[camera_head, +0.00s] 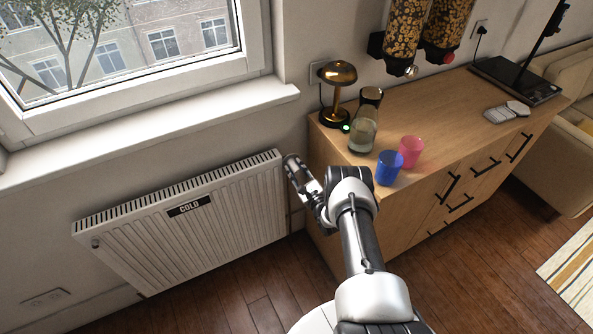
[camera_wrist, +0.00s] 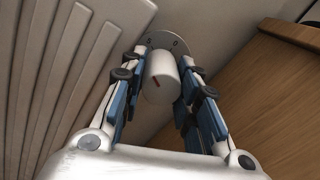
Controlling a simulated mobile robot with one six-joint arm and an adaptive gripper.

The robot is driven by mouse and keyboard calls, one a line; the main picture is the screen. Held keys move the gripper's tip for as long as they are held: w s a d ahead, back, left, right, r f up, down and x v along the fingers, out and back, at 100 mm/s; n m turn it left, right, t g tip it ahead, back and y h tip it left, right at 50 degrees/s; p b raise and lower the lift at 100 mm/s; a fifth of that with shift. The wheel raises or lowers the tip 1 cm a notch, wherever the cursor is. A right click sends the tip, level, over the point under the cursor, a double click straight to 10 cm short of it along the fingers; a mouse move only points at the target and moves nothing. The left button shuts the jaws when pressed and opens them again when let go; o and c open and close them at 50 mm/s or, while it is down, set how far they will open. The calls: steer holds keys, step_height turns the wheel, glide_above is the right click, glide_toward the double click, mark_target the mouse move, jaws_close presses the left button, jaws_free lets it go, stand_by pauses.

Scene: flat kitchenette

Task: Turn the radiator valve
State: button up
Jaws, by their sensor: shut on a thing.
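The white radiator (camera_head: 180,225) hangs on the wall below the window, with a dark label reading "COLD" on its front. My gripper (camera_head: 293,165) is at the radiator's right end, beside the wooden cabinet. In the wrist view, the radiator valve (camera_wrist: 162,77) is a white round knob with a small orange-red mark on its face. The two fingers of my gripper (camera_wrist: 160,90) stand on either side of the knob and are shut on it.
The wooden cabinet (camera_head: 335,210) stands close to the right of my gripper. On it are a brass lamp (camera_head: 338,80), a glass carafe (camera_head: 363,125), a blue cup (camera_head: 389,167) and a pink cup (camera_head: 410,151). The window sill (camera_head: 150,130) juts out above the radiator.

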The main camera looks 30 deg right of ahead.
stand_by(0.3)
steer(key=o, duration=1.1)
steer(key=s, duration=1.2)
steer(key=shift+d+f, duration=0.1)
steer(key=shift+d, duration=0.05)
